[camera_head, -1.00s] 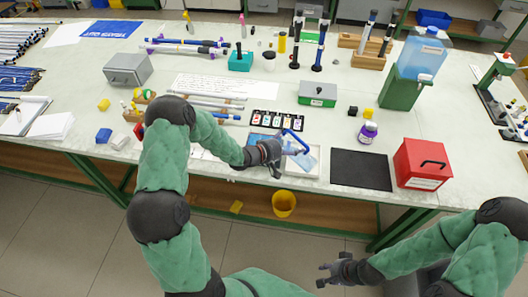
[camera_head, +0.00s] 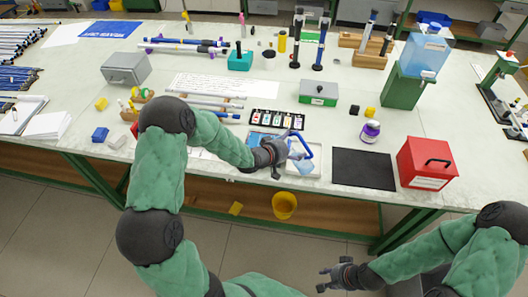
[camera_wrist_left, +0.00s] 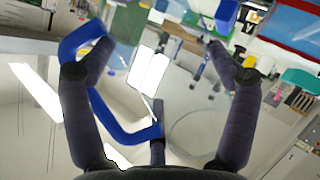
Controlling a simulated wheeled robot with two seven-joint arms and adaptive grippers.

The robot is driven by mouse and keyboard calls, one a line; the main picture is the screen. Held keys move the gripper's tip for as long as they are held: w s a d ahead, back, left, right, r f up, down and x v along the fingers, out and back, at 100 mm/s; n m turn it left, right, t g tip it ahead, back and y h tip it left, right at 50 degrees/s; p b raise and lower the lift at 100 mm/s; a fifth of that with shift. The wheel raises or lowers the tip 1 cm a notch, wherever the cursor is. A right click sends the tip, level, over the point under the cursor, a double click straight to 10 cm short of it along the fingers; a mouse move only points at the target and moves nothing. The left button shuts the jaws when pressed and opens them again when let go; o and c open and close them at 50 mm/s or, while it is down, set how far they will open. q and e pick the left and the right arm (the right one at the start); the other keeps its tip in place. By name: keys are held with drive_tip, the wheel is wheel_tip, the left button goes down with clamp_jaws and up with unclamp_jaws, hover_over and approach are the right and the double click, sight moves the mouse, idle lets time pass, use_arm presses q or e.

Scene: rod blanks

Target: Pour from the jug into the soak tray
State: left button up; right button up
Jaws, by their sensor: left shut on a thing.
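My left gripper (camera_head: 281,151) is shut on the blue handle of the clear jug (camera_head: 307,144). The jug is tilted over the white soak tray (camera_head: 319,170) near the table's front edge. A pale blue patch shows over the tray, and I cannot tell whether it is the jug's body or liquid. My right gripper (camera_head: 333,276) is open and empty, low in front of the table.
A black mat (camera_head: 362,169) lies right of the tray, with a red box (camera_head: 425,162) beyond it. A purple-labelled bottle (camera_head: 371,131) and a sample strip (camera_head: 276,119) stand behind. A yellow bucket (camera_head: 284,206) sits below the table edge.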

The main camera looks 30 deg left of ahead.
use_arm(q)
drive_tip(key=shift+r, duration=0.1)
drive_tip(key=shift+w+a+m+y+b, duration=0.15)
drive_tip(key=shift+m+y+b, duration=0.4)
drive_tip(key=shift+b, duration=0.7)
drive_tip(key=shift+m+b, duration=0.35)
drive_tip(key=shift+b, duration=0.1)
drive_tip(key=shift+a+r, duration=0.1)
drive_tip(key=shift+r, duration=0.05)
drive_tip(key=shift+y, duration=0.25)
